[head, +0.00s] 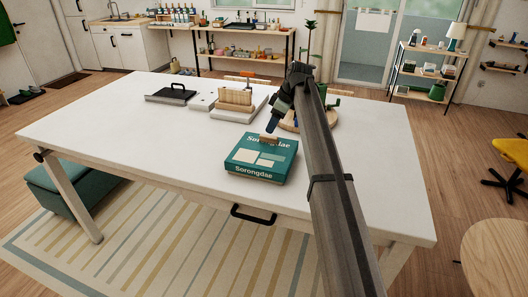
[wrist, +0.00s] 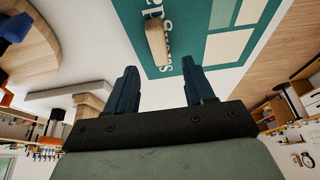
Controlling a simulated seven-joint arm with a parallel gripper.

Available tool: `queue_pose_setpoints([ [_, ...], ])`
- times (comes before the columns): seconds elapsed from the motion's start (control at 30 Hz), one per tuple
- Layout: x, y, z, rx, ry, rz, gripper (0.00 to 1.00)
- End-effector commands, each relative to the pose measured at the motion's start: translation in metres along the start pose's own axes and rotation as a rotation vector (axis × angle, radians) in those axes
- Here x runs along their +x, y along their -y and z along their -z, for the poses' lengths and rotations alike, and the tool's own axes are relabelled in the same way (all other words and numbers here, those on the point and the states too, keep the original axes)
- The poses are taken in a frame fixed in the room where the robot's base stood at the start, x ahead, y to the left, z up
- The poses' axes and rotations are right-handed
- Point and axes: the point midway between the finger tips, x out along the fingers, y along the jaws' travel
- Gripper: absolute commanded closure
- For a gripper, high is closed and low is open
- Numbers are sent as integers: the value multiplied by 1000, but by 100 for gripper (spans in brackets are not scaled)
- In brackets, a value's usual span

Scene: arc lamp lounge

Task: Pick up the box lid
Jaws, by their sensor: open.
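The box lid (head: 277,161) is teal with white "Sorongdae" lettering and pale panels, and lies flat on its box on the white table. A small wooden bar-shaped handle (head: 270,138) stands on the lid toward its far edge. In the wrist view the lid (wrist: 197,16) fills the top middle, with the handle (wrist: 157,42) between the lines of the two fingers, beyond their tips. My gripper (head: 273,125) is just behind and above the handle; in the wrist view it (wrist: 157,66) is open and empty, its dark blue fingers apart. The forearm does not cover the lid.
The white table (head: 110,130) is clear at left and in front. Behind the box are a wooden block on a pale slab (head: 235,98), a grey plate with a black handle (head: 173,92), and a round wooden board (head: 329,122) partly hidden by my arm.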

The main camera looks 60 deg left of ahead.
Motion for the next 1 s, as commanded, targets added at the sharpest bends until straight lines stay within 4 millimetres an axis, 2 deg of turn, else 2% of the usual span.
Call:
queue_pose_setpoints([
  [0.17, 8, 0, -2, 0, 0, 0, 47],
  [0.5, 49, 0, -7, 0, 0, 0, 47],
  [0.77, 53, 0, -7, 0, 0, -1, 47],
  [1.0, 53, 0, -7, 0, 0, -1, 68],
])
